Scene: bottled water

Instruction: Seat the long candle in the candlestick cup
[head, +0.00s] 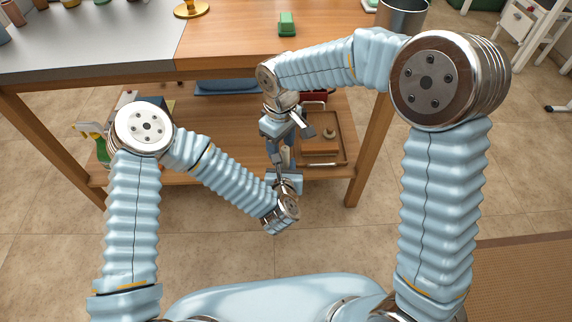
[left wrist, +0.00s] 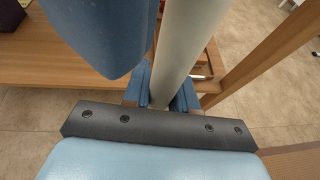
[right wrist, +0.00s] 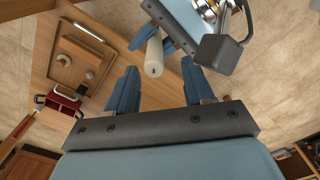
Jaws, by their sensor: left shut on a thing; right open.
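The long candle (left wrist: 188,45) is a pale cream cylinder. My left gripper (left wrist: 165,90) is shut on it; the candle sticks up from between the blue fingers in the left wrist view. In the right wrist view its round end (right wrist: 154,67) points toward my right gripper (right wrist: 161,85), which is open and empty, with the candle end just beyond its fingertips. In the head view a small part of the candle (head: 286,156) shows between the two grippers, in front of the table. A gold round base (head: 192,9), likely the candlestick, stands on the table; its cup is out of frame.
A green block (head: 287,24) and a grey metal pot (head: 403,14) stand on the wooden tabletop (head: 235,40). The lower shelf holds a brown tray (head: 342,150) and a red item (head: 314,97). Open tiled floor lies in front of the table.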

